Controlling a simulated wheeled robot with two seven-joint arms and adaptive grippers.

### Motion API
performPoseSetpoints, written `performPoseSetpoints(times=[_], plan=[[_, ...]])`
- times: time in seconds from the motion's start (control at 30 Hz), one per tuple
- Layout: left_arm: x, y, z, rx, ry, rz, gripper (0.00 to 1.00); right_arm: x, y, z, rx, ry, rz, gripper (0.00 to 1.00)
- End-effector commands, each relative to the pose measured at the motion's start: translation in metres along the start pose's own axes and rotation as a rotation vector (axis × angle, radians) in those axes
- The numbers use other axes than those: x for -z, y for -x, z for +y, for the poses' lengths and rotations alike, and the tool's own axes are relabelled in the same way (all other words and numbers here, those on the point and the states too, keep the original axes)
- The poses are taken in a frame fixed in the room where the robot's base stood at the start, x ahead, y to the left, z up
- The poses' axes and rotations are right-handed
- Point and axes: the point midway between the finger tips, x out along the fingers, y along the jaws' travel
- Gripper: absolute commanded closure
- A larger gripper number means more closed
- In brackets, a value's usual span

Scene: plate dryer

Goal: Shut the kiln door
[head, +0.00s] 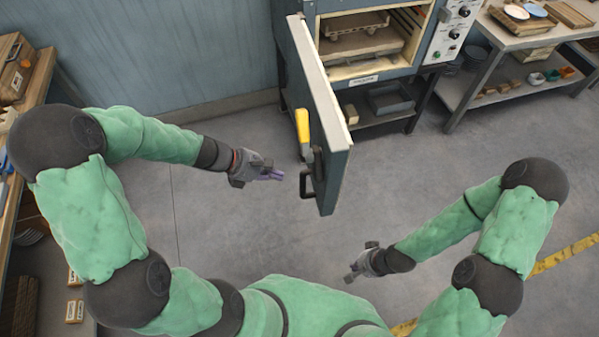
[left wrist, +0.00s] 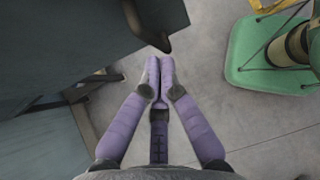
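The kiln (head: 372,80) stands at the top of the head view with its front open. Its door (head: 320,110) is swung wide out toward me. A yellow lever (head: 303,128) and a black handle (head: 308,184) are on the door's left face. My left gripper (head: 280,175) is left of the handle, with a small apparent gap. In the left wrist view its purple fingers (left wrist: 160,62) are together with nothing visible between them. A dark panel, probably the door (left wrist: 70,40), lies left of the fingertips. My right gripper (head: 350,273) is low, right of the door; its finger opening is unclear.
A shelf rack (head: 322,53) is inside the kiln chamber. A control panel (head: 453,30) is on the kiln's right side. A metal table (head: 490,35) with dishes stands at right, and a wooden bench (head: 35,95) at left. Floor around the door is clear.

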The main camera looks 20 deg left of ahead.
Motion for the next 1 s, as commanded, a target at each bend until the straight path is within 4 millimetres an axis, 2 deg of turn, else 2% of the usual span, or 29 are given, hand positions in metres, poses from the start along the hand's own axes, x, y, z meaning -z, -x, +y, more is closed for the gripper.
performPoseSetpoints(times=[0.57,0.73,1.0], plan=[[0.003,-0.102,-0.002,0.005,-0.007,0.003,1.00,0.001,-0.040,0.014,0.000,0.000,0.000,1.00],[-0.016,-0.115,-0.001,0.003,-0.009,0.003,1.00,0.002,-0.041,0.015,0.000,0.000,0.000,1.00],[-0.026,-0.124,-0.001,0.002,-0.005,0.003,1.00,0.002,-0.043,0.015,0.000,0.000,0.000,1.00]])
